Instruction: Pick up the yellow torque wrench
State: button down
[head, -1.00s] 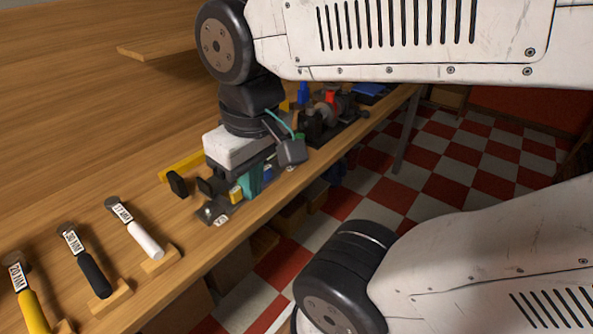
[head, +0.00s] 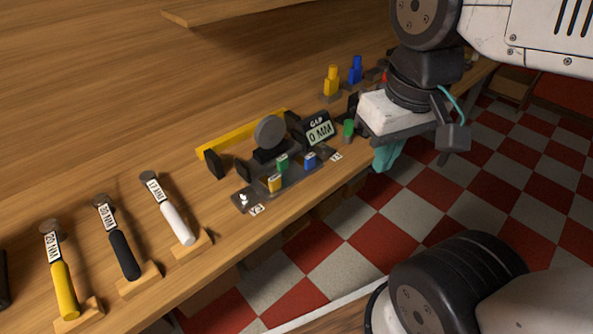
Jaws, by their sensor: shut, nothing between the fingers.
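The yellow torque wrench (head: 64,288) lies at the lower left in the head view. Its yellow handle rests on a small wooden block near the bench's front edge, and its dark head points towards the back. A white label sits on its shaft. My gripper (head: 384,158) is at the right, well apart from the wrench, past the fixture and near the bench's front edge. Its teal fingers point down and are shut with nothing between them. The arm's wrist partly hides the fingers.
A black wrench (head: 124,256) and a white wrench (head: 177,222) lie to the right of the yellow one on similar blocks. A dark fixture with a gap display (head: 318,132) and coloured pegs stands mid-bench. A wooden shelf (head: 240,14) juts out above.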

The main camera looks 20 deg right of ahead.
aim_at(51, 229)
jog(key=u, duration=1.4)
jog(key=k, duration=0.55)
jog(key=u, duration=0.25)
jog(key=i, duration=1.05)
jog(key=z, duration=0.7)
